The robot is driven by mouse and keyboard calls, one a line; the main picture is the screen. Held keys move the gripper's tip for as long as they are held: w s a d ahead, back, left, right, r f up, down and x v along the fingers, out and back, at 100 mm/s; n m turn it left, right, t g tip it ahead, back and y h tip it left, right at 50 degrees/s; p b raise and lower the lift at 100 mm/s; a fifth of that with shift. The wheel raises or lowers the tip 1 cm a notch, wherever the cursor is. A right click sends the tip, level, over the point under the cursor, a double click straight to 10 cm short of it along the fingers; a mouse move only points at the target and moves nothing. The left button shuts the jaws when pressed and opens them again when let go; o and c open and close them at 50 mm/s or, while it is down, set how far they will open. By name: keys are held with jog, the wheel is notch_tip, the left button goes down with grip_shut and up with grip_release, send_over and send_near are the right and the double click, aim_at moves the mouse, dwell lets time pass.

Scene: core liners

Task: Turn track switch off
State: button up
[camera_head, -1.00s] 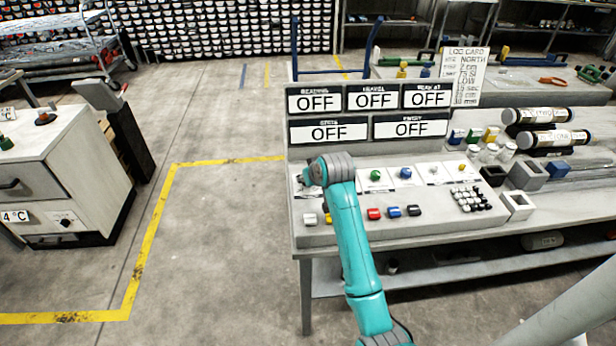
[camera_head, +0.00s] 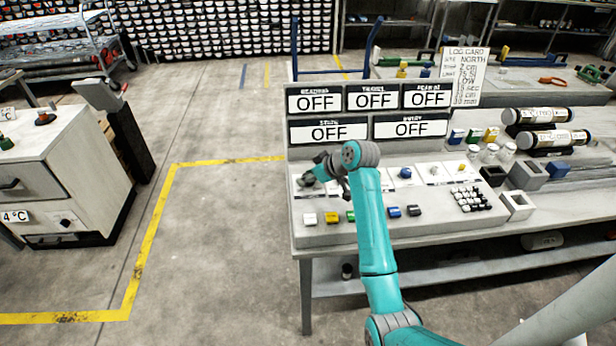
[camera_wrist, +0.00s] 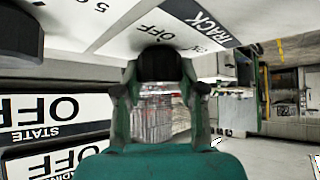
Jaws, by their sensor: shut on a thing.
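The track switch is a dark knob (camera_wrist: 160,62) on the sloped console panel, beside a label (camera_wrist: 180,30) with the words TRACK and OFF in the wrist view. My gripper (camera_wrist: 161,82) is shut on this knob, one finger on each side. In the head view my gripper (camera_head: 322,172) is at the left end of the console (camera_head: 325,235), and the knob is mostly hidden by it. The knob's exact pointing direction cannot be told. The STATE display (camera_head: 328,132) above reads OFF.
Other displays, such as ENTRY (camera_head: 411,128), also read OFF. Coloured push buttons (camera_head: 393,211) line the console front, and a black and white keypad (camera_head: 470,199) is to the right.

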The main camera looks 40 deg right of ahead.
jog(key=o, duration=1.1)
jog(key=shift+o, duration=0.2)
jog(key=v, duration=1.2)
